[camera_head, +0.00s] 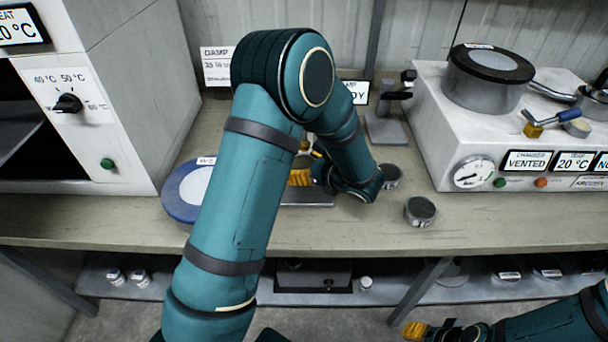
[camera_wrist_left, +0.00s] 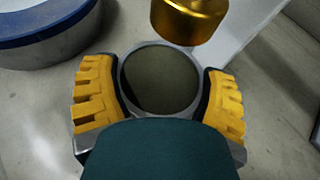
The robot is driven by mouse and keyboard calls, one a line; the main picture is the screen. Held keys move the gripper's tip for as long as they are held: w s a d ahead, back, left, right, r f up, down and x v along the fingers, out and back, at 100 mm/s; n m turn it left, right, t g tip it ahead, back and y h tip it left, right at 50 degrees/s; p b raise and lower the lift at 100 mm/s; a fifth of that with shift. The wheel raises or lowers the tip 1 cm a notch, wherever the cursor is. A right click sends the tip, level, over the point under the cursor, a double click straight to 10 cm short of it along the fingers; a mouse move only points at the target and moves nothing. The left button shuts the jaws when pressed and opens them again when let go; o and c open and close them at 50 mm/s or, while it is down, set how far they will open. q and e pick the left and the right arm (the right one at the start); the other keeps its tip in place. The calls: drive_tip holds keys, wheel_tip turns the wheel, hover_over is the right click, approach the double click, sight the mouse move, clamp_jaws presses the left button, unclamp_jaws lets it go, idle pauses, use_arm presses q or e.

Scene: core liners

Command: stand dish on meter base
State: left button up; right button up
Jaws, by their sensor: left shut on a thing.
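My left gripper (camera_head: 300,177) is low over the bench, partly hidden by its own arm. In the left wrist view its yellow fingers (camera_wrist_left: 160,95) are closed around a round metal-rimmed dish (camera_wrist_left: 160,80) with a dark grey-green inside. A gold cylinder (camera_wrist_left: 190,18) shows just beyond the dish. A flat grey metal plate (camera_head: 308,197), which may be the meter base, lies under the left gripper; the arm hides much of it. I cannot tell whether the dish touches it. My right gripper (camera_head: 428,331) is low at the right; its opening is unclear.
Two small round dishes (camera_head: 420,211) (camera_head: 391,176) stand on the bench right of my left gripper. A blue-rimmed round dish (camera_head: 180,207) is at left. A clamp stand (camera_head: 385,128) stands behind. A white vacuum unit (camera_head: 440,130) is at right, an oven (camera_head: 110,110) at left.

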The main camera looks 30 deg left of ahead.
use_arm(q)
wheel_tip(320, 180, down, 2)
drive_tip(key=shift+f, duration=0.1)
drive_tip(key=shift+w+d+f, duration=0.1)
drive_tip(key=shift+d+f, duration=0.05)
drive_tip(key=shift+f, duration=0.15)
drive_tip(key=shift+b, duration=0.35)
drive_tip(key=o, duration=1.2)
drive_tip(key=shift+f, duration=0.1)
drive_tip(key=shift+c, duration=0.2)
